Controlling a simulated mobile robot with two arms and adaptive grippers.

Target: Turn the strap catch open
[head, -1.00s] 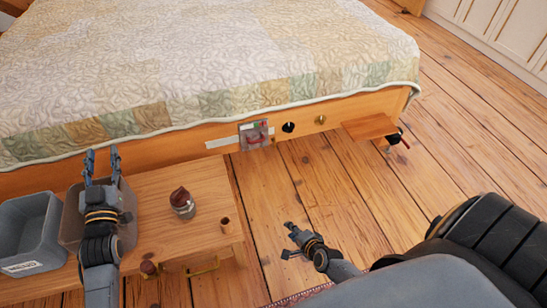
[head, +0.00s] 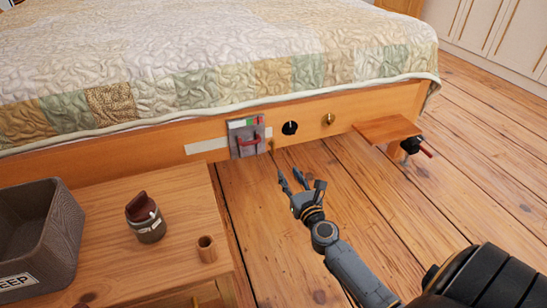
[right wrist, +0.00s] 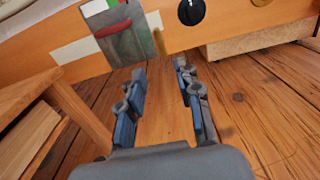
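The strap catch is a grey plate (head: 234,147) with a red lever (head: 249,142) on the wooden rail of the bed. A green, white and red strip runs along the plate's top. The plate also shows at the top left of the right wrist view (right wrist: 138,42), with its red lever (right wrist: 113,28) lying nearly level. My right gripper (head: 291,173) is open and empty, below and to the right of the plate and apart from it. In the right wrist view its two fingers (right wrist: 160,68) stand apart with bare floor between them. My left gripper is out of view.
A black round knob (head: 289,128) and a brass knob (head: 328,119) sit right of the catch. A wooden shelf (head: 388,129) with a clamp (head: 411,146) juts out farther right. A low table (head: 110,175) at left holds a jar (head: 146,226), a wooden cup (head: 206,249) and a bin (head: 66,235).

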